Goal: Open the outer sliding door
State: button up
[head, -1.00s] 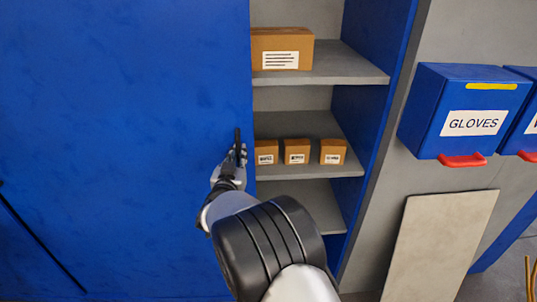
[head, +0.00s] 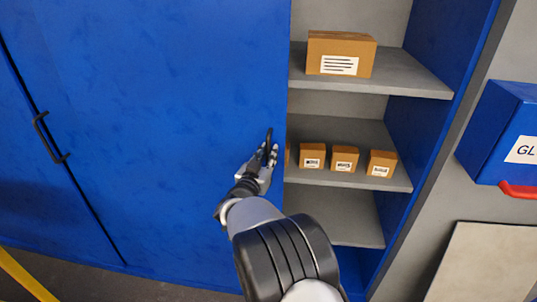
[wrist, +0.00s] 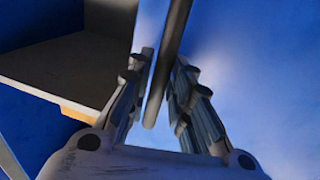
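The blue sliding door (head: 150,110) fills the left and middle of the head view. Its right edge stands beside an open bay of shelves. A dark vertical bar handle (head: 268,142) is near that edge. My gripper (head: 265,157) is at this handle. In the wrist view, the handle (wrist: 168,60) runs between the two fingers of my gripper (wrist: 164,65), which are closed in around it. The bar's far end and its mounts are out of that view.
Grey shelves (head: 350,205) hold a large carton (head: 340,55) and several small cartons (head: 344,159). Another door panel with a black handle (head: 50,137) is at the left. A blue glove box (head: 505,135) hangs at right, above a leaning board (head: 485,262).

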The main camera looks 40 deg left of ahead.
jog(key=shift+o, duration=1)
jog(key=shift+w+r, duration=0.1)
jog(key=v, duration=1.2)
